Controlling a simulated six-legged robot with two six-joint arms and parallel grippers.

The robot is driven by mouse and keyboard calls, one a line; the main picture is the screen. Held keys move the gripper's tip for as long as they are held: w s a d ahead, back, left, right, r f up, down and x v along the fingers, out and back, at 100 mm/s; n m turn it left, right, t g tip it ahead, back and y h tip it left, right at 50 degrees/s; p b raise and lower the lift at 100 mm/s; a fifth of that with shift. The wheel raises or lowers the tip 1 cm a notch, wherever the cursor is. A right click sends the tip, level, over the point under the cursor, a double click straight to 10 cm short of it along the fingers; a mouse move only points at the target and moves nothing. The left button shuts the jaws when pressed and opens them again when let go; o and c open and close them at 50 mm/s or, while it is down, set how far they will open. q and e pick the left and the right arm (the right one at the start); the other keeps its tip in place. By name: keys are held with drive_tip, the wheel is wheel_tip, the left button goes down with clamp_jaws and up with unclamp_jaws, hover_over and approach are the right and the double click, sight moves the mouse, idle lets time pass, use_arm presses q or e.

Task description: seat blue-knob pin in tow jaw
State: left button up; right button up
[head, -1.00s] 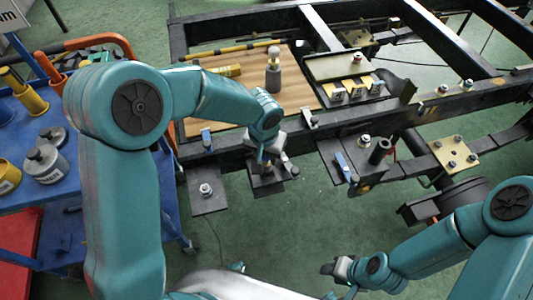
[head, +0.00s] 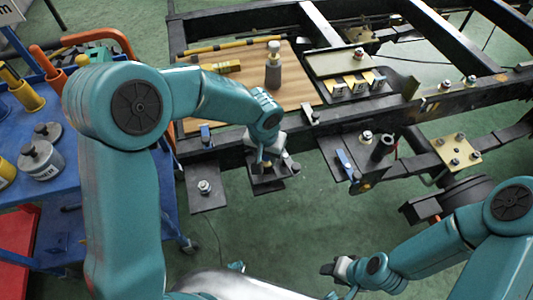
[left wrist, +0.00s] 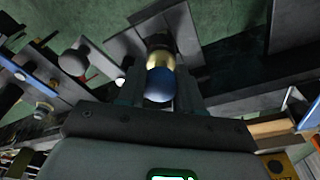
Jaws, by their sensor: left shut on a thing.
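The pin's round blue knob (left wrist: 160,86) and brass collar show in the middle of the left wrist view. My left gripper (left wrist: 160,92) is shut on the pin, with a finger on each side of the knob. In the head view, my left gripper (head: 270,160) points down over a dark bracket, which looks like the tow jaw (head: 268,186), on the frame's near side. The pin's lower end is hidden, so I cannot tell how deep it sits. My right gripper (head: 338,268) is low and apart from the frame; its fingers are unclear.
The black chassis frame (head: 430,104) runs across the back. A wooden board (head: 305,92) on it carries a grey bottle (head: 273,66) and yellow tools. Bolted plates flank the bracket. A blue cart (head: 90,185) stands at left.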

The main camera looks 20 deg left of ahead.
idle(0.3)
use_arm(q)
drive_tip(key=o, duration=1.1)
drive_tip(key=shift+o, duration=0.2)
drive_tip(key=shift+r, duration=0.1)
drive_tip(key=shift+r+p, duration=0.85)
drive_tip(key=shift+r, duration=0.55)
wheel_tip(320, 180, up, 5)
drive_tip(key=p, duration=0.3)
